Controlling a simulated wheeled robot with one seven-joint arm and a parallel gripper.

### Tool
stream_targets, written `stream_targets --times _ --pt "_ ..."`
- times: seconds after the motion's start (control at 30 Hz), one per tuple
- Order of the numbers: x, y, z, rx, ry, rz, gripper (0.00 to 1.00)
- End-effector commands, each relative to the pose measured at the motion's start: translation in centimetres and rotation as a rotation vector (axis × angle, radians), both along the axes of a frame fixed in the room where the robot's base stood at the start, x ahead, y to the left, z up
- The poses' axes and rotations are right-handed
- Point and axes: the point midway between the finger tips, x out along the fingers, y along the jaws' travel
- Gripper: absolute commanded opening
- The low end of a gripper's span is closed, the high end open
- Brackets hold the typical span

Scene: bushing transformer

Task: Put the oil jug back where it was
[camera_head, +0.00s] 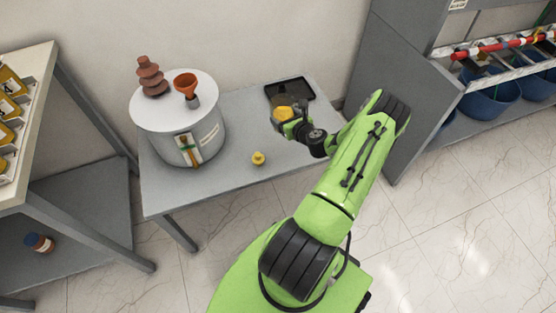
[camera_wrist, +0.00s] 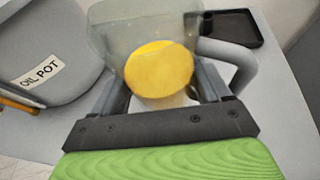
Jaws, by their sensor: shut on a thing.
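The oil jug (camera_head: 283,114) shows in the head view as a yellow patch at my gripper, near the front edge of a dark tray (camera_head: 309,95). In the wrist view the jug (camera_wrist: 160,70) is a clear container with yellow oil and a curved grey handle (camera_wrist: 243,66). My gripper (camera_head: 290,125) is shut on the jug, with one finger on each side of it in the wrist view (camera_wrist: 163,92). The jug hides part of its surroundings, and I cannot tell whether its base touches the table. The tray (camera_wrist: 228,38) lies behind it in the wrist view and looks empty.
A small yellow cap (camera_head: 259,158) lies in front. A cabinet door (camera_head: 400,75) stands at right.

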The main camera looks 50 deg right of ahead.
Motion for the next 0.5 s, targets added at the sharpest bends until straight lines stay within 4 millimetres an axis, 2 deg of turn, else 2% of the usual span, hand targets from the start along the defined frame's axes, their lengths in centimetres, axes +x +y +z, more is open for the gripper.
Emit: stream_targets --times 0.2,0.37,0.5 --pt "-0.1 -0.2 -4.8 0.001 -0.002 -0.009 0.29" --pt "-0.1 -0.2 -6.7 0.000 -0.002 -0.008 0.29" --pt "-0.1 -0.2 -9.2 0.000 -0.001 -0.007 0.29"
